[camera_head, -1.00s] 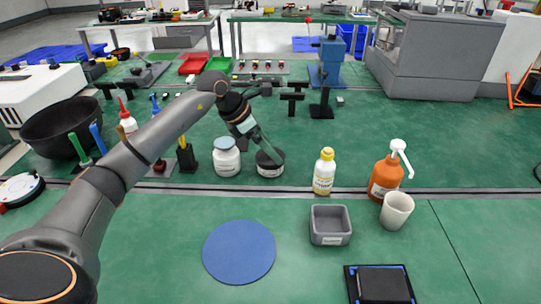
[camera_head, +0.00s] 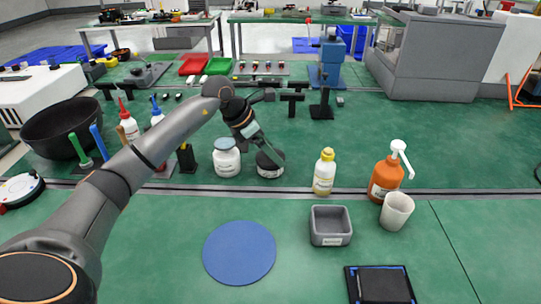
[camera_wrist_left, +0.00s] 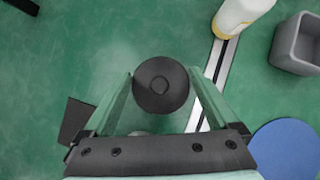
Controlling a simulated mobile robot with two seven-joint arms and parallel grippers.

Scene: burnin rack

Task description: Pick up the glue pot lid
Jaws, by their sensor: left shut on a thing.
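The glue pot (camera_head: 270,171) is a short dark round pot with a white label, standing on the green bench beside a white jar. Its dark round lid (camera_wrist_left: 161,85), with a small raised circle at its centre, shows from above in the left wrist view. My left gripper (camera_head: 268,158) reaches down over the pot. In the left wrist view its two green fingers (camera_wrist_left: 160,92) stand on either side of the lid, shut on it. The lid appears to be still at the pot's top; any gap under it is hidden. My right gripper is not in view.
The white jar (camera_head: 227,160) with a blue-grey cap stands close left of the pot. A yellow-capped bottle (camera_head: 324,172) stands to the right. A grey bin (camera_head: 331,226) and a blue round mat (camera_head: 239,253) lie in front. The bench between pot and mat is clear.

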